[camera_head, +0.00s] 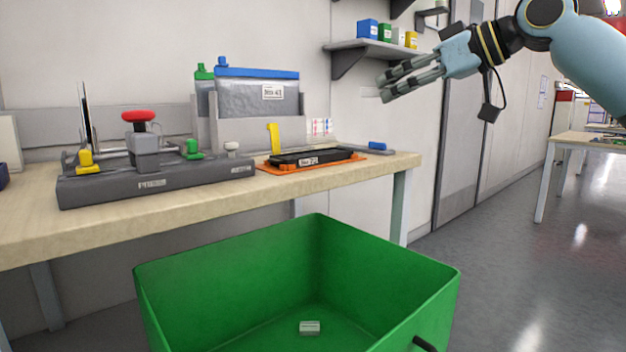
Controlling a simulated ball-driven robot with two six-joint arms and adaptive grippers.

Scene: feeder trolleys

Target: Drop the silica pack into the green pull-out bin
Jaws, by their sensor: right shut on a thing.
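The green bin (220,262) is pulled out below the bench front, its open top facing up. A small pale block (310,328) lies on its floor; it may be the silica pack, but I cannot read any marking. My right gripper (388,90) is high at the upper right, above and behind the bin, fingers pointing left. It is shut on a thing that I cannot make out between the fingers. My left gripper is not in view.
The wooden bench (190,203) holds a grey fixture (150,183), an orange tray (312,165) with a black part, and bagged stock behind. A wall shelf (372,47) with small boxes is near my right gripper. Clear floor (510,270) lies right of the bin.

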